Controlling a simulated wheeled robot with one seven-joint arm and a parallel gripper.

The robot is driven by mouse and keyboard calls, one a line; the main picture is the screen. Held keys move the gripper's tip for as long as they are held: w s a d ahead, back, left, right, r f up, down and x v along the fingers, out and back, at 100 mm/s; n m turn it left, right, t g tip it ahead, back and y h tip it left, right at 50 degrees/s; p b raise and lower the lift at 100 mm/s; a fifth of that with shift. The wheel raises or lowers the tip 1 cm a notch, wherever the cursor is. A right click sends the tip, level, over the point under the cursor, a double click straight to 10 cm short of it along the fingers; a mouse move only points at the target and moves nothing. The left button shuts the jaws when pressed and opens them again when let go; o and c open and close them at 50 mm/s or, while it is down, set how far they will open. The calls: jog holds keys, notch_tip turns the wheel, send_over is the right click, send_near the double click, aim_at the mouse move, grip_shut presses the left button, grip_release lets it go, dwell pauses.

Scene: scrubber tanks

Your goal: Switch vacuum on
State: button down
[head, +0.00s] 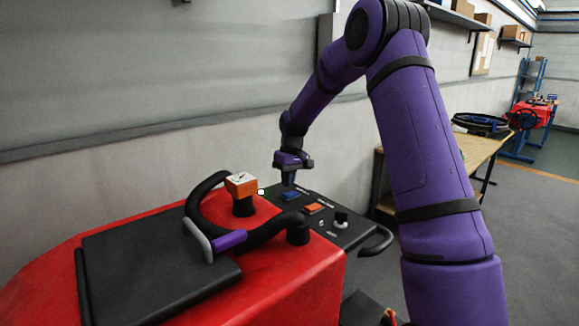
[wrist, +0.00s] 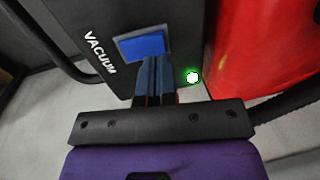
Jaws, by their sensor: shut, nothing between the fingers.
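The blue vacuum switch (wrist: 143,45) is a rectangular button on a dark panel, with the label VACUUM (wrist: 100,52) beside it in the wrist view. It also shows in the head view (head: 291,196) on the black control panel (head: 352,236). A small round light (wrist: 193,77) near the switch glows white with a green rim. My gripper (wrist: 154,62) is shut and empty, with its fingertips at the near edge of the blue switch. In the head view my gripper (head: 290,182) points down just above the switch. I cannot tell whether the tips touch it.
An orange switch (head: 313,208) and a black knob (head: 341,218) sit beside the blue switch. The red scrubber body (head: 300,273) has a black curved handle (head: 198,195) and an orange-topped knob (head: 241,184). A grey wall stands close behind; a wooden table (head: 478,152) is at right.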

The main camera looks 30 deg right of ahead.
aim_at(287, 194)
jog(key=shift+a+f, duration=0.2)
jog(key=shift+f, duration=1.1)
jog(key=shift+a+f+h, duration=0.2)
jog(key=shift+h, duration=0.1)
jog(key=shift+d, duration=0.25)
jog(key=shift+w+d+r, duration=0.1)
jog(key=shift+d+r, duration=0.25)
jog(key=shift+d, duration=0.25)
notch_tip(287, 194, up, 14)
jog(key=a, duration=0.2)
jog(key=shift+s, duration=0.2)
